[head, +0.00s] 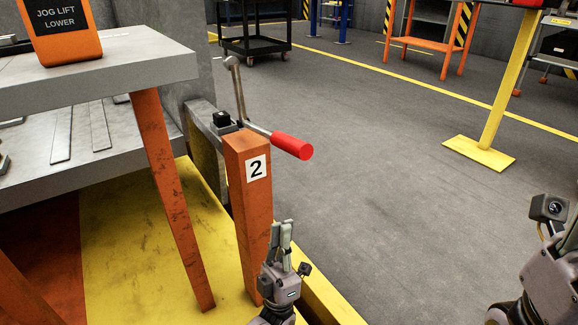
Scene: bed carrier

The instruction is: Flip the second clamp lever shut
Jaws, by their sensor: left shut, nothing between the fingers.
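The second clamp sits on top of an orange post (247,210) marked "2". Its lever has a red grip (292,146) pointing right and slightly down, out over the floor side. A grey metal bar (239,92) of the clamp rises up and back from the post top. My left gripper (283,228) is shut and empty, pointing up, in front of the post's lower part and well below the red grip. My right gripper (568,238) is cut off by the right edge, so its fingers cannot be judged.
A grey table (110,78) with an orange leg and a "JOG LIFT LOWER" box (62,28) stands left of the post. A yellow platform edge (325,295) runs beside the post. The floor to the right is clear up to a yellow stand (480,152).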

